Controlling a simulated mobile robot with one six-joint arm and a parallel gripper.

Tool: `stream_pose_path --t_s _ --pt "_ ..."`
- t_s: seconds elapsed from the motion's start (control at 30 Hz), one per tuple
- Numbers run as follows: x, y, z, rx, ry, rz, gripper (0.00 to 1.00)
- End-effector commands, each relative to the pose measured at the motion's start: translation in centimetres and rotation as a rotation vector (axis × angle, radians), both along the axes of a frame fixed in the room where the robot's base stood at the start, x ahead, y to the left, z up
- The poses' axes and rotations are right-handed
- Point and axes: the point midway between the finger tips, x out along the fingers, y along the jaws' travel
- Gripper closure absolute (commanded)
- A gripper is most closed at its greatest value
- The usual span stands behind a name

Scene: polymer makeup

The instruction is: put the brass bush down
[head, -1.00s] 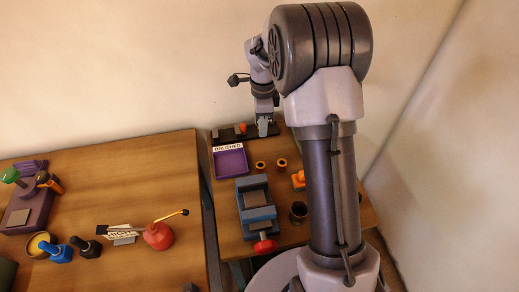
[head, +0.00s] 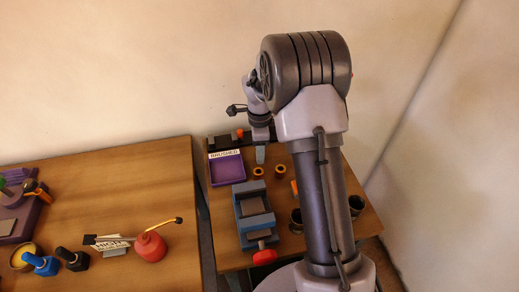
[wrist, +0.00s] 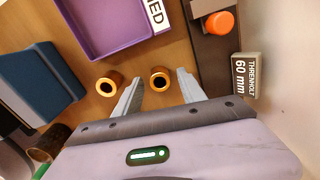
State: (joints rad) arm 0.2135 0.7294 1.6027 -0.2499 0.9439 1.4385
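Two brass bushes stand on the right table in the head view, a left one (head: 258,172) and a right one (head: 282,172). In the wrist view they show as gold rings with dark holes, one (wrist: 160,82) in the gap between my fingers and the other (wrist: 108,84) left of the left finger. My gripper (wrist: 160,76) is open, its fingers spread with clear space on both sides of the ring between them. In the head view my gripper (head: 260,154) hangs just behind the bushes; its height over the table is hard to tell.
A purple tray labelled BRUSHED (head: 227,182) lies left of the bushes. A blue vise (head: 254,212) with a red knob stands in front. A dark fixture with an orange knob (wrist: 220,22) and a 60 mm label block (wrist: 245,75) are by the wall. Dark cups (head: 296,222) stand at front right.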

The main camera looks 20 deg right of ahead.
Motion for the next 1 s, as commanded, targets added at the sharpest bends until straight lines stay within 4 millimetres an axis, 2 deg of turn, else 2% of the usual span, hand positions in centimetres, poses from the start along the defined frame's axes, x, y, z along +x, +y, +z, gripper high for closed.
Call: stream_pose_path --t_s 0.17,0.23,0.53,0.77,0.87,0.9,0.97,1.0 --pt "0.0 0.0 0.2 0.0 0.0 0.0 0.52" --pt "0.0 0.0 1.0 0.0 -0.001 0.0 0.52" --pt "0.1 0.0 9.3 0.0 -0.003 -0.001 0.52" --pt "-0.1 0.2 12.7 0.0 -0.006 0.013 0.52" --pt "-1.7 1.9 16.6 0.003 -0.058 0.142 0.52" --pt "-3.2 3.2 19.1 0.001 -0.098 0.244 0.52" --pt "-6.4 5.5 22.8 -0.006 -0.166 0.431 0.52" --pt "-8.9 7.1 25.0 -0.019 -0.217 0.567 0.52"
